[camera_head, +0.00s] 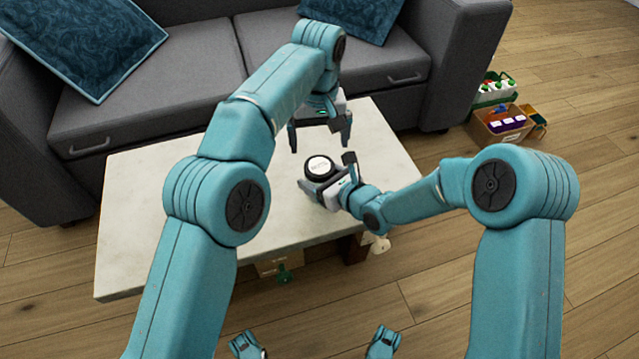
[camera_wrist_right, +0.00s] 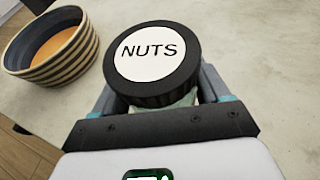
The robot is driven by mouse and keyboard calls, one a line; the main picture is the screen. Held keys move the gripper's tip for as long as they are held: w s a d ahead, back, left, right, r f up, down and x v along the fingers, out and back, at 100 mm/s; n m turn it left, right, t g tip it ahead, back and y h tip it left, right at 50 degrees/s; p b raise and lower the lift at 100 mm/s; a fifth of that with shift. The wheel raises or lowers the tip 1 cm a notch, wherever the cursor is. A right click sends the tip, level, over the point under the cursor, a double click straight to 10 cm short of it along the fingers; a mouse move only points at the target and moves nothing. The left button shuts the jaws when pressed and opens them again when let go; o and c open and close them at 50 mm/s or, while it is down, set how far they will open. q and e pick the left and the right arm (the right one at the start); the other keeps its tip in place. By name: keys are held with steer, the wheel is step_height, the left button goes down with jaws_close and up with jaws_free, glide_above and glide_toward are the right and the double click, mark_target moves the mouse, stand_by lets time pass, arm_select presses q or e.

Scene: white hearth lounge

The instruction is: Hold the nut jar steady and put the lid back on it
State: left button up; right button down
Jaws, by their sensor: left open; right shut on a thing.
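The lid (camera_head: 319,166) is black with a white disc on top. In the right wrist view the lid (camera_wrist_right: 152,55) reads NUTS and sits over the mouth of the nut jar (camera_wrist_right: 183,114). Only a strip of the jar's pale, clear wall shows below the rim. Whether the lid is fully seated cannot be told. My right gripper (camera_head: 328,175) is shut around the jar below the lid; its fingers also show in the right wrist view (camera_wrist_right: 158,100). My left gripper (camera_head: 320,147) is open and empty, pointing down just behind and above the lid, apart from it.
A striped bowl (camera_wrist_right: 52,45) with orange inside stands left of the jar in the right wrist view. The pale table (camera_head: 135,230) is otherwise mostly clear. A grey sofa (camera_head: 150,95) stands behind it. Boxes (camera_head: 500,122) with small items sit on the floor at right.

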arm_select(q)
steer(key=shift+r, duration=0.15)
arm_select(e)
jaws_free()
arm_select(q)
step_height(320, 180, up, 6)
steer(key=p, duration=0.5)
steer(key=shift+p, duration=0.35)
arm_select(e)
steer(key=v, duration=1.6)
steer(key=shift+s+r, duration=0.15)
steer(key=shift+s, duration=0.05)
